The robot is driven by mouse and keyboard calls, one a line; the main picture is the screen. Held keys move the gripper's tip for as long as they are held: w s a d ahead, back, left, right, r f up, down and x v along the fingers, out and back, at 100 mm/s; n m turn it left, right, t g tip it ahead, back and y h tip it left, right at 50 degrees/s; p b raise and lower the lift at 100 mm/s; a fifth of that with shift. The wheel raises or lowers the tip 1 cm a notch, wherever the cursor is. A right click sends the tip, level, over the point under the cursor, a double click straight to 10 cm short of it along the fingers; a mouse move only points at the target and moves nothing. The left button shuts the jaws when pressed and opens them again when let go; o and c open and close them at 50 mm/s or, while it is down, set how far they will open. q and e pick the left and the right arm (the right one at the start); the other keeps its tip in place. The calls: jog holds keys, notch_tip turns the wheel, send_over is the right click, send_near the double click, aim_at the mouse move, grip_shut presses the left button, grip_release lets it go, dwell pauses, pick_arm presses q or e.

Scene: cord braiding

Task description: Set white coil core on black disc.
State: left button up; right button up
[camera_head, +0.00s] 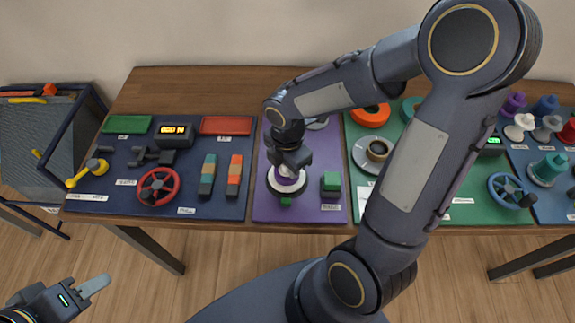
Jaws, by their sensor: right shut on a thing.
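The white coil core (288,171) is in the jaws of my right gripper (288,165), over the purple mat (270,210). My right gripper is shut on it and hides its upper part. The black disc (273,186) is directly below, with a white ring and a purple part showing inside its dark rim. I cannot tell whether the core touches the disc or hangs just above it. My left gripper (92,287) is at the bottom left, away from the table; its finger gap is not clear.
A navy mat (110,190) with a red handwheel (157,186) lies left. A green mat (460,213) with a blue wheel (506,190) lies right. My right arm covers part of the green mat.

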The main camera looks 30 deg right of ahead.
jog(key=shift+f, duration=0.15)
jog(key=shift+f+b, duration=0.35)
jog(key=o, duration=1)
jog(key=shift+r, duration=0.1)
notch_tip(320, 180, up, 8)
jog(key=p, duration=0.7)
jog(key=shift+p, duration=0.3)
